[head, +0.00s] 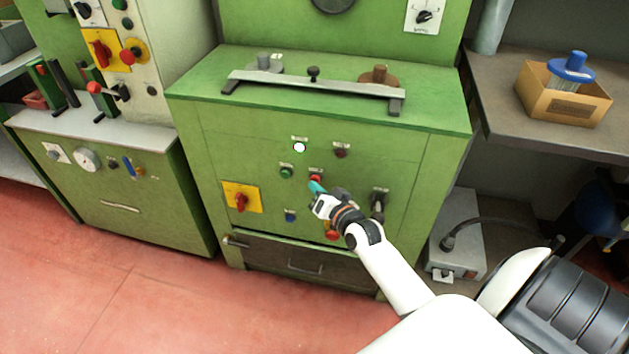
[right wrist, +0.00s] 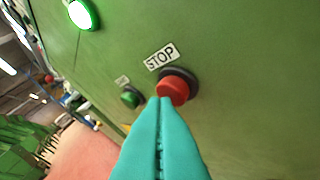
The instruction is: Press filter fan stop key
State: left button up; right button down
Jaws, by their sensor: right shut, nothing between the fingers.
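The red stop key (right wrist: 173,91) sits in a dark ring under a label reading STOP (right wrist: 161,57) in the right wrist view. In the head view the red key (head: 315,178) shows just above my right gripper's tip. My right gripper (head: 316,188) has teal fingers that are shut and empty. In the right wrist view its fingertips (right wrist: 160,101) overlap the key's lower left edge; I cannot tell whether they touch it. A green button (head: 287,172) is left of the key. A lit white-green lamp (head: 299,147) glows above. My left gripper is out of view.
The green cabinet front (head: 260,150) also carries a dark red lamp (head: 341,153), a yellow plate with a red rotary switch (head: 241,198), a blue button (head: 290,216) and a black switch (head: 378,200). A red knob (head: 332,235) is below my gripper.

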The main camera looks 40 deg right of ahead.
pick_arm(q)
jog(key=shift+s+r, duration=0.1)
pick_arm(e)
jog(key=shift+w+d, duration=0.1)
jog(key=shift+d, duration=0.05)
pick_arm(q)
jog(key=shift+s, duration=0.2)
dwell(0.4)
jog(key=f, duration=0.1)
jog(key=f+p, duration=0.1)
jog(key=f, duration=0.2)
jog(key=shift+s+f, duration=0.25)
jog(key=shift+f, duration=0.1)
pick_arm(e)
jog(key=shift+s+a, duration=0.5)
jog(key=shift+a, duration=0.1)
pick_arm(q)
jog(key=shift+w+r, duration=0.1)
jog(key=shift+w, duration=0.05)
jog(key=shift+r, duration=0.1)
pick_arm(e)
jog(key=shift+a, duration=0.1)
